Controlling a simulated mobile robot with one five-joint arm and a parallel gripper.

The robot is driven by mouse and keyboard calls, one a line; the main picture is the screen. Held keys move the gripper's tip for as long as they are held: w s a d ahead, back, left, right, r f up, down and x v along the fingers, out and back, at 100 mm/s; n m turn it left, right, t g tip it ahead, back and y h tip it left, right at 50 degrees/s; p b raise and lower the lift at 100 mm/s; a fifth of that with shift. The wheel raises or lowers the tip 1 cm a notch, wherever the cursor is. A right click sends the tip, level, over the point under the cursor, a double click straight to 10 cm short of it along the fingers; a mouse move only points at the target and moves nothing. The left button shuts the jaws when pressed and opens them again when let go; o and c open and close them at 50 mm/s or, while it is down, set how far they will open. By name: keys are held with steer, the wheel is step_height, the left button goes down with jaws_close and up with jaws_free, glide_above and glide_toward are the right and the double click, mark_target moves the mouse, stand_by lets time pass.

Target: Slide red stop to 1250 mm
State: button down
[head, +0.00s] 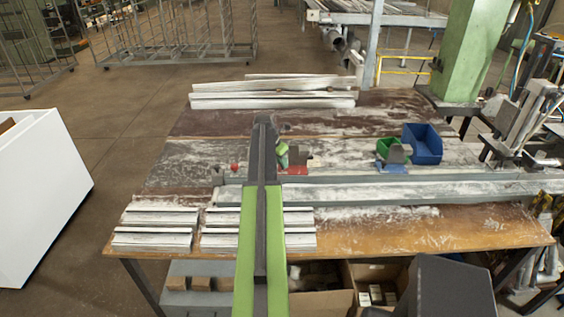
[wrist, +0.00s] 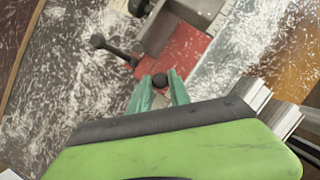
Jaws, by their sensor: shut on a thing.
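The red stop (head: 298,168) sits on the bench by the long rail, just right of my arm in the head view. In the wrist view its red plate (wrist: 195,50) lies beyond my fingers, with a grey block on it. My gripper (wrist: 160,88) has its green fingers shut on a small black knob (wrist: 160,80) at the near edge of the red stop. In the head view my gripper (head: 283,156) is partly hidden by my arm. A black lever with a ball end (wrist: 98,41) sticks out beside the red plate. No millimetre marks are readable.
The long grey rail (head: 400,190) runs rightward along the bench. Pale profiles lie at the front left (head: 152,238) and back (head: 270,100). White shavings cover the bench.

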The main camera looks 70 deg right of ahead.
steer(key=shift+w, duration=0.15)
steer(key=shift+w+a, duration=0.1)
steer(key=shift+w, duration=0.2)
steer(key=c, duration=1.2)
jaws_free()
steer(key=shift+c, duration=0.2)
steer(key=shift+s, duration=0.1)
steer(key=p+v, duration=1.6)
steer(key=v, duration=0.1)
steer(key=shift+r, duration=0.2)
